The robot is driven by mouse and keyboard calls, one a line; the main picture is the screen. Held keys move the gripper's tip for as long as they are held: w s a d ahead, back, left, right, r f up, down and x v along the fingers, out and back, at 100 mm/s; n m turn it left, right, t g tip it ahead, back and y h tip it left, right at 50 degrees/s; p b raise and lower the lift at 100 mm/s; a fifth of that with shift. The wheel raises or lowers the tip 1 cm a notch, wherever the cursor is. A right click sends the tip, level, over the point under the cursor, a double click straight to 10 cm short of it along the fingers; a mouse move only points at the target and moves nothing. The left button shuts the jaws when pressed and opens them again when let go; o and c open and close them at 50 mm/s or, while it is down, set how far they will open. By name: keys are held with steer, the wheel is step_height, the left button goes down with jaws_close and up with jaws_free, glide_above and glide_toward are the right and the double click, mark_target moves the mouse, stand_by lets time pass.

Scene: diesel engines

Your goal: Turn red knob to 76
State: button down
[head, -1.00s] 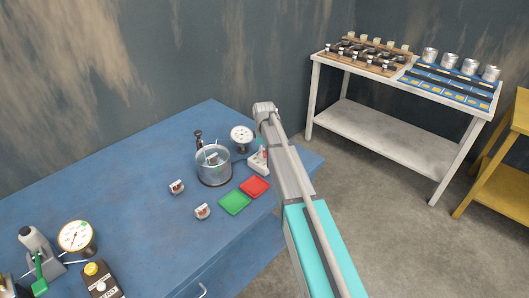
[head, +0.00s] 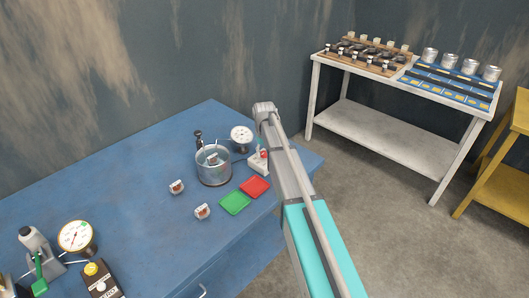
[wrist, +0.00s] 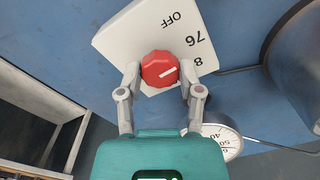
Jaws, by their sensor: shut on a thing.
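The red knob (wrist: 160,68) sits on a white control box (wrist: 125,35) marked OFF, 76 and a partly hidden number starting with 8. Its white pointer line is tilted, and its outer end points up and right, roughly toward the 76. My gripper (wrist: 160,75) has one finger on each side of the knob and is shut on it. In the head view the red knob (head: 264,154) and the white box (head: 256,166) show at the right end of the blue bench, beside my arm. The fingers are hidden there.
A glass pot (head: 213,168) stands left of the box, with a dial gauge (head: 241,134) behind. The gauge (wrist: 222,140) shows in the wrist view too. Red (head: 255,187) and green (head: 235,202) pads lie in front. Two small parts (head: 176,187) lie on the blue bench (head: 120,200).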

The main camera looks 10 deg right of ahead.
steer(key=shift+m, duration=0.5)
steer(key=shift+c, duration=1.3)
jaws_free()
steer(key=s+r+p, duration=0.1)
steer(key=s, duration=2.8)
steer(key=shift+d+r+p, duration=0.2)
steer(key=shift+r+p, duration=0.2)
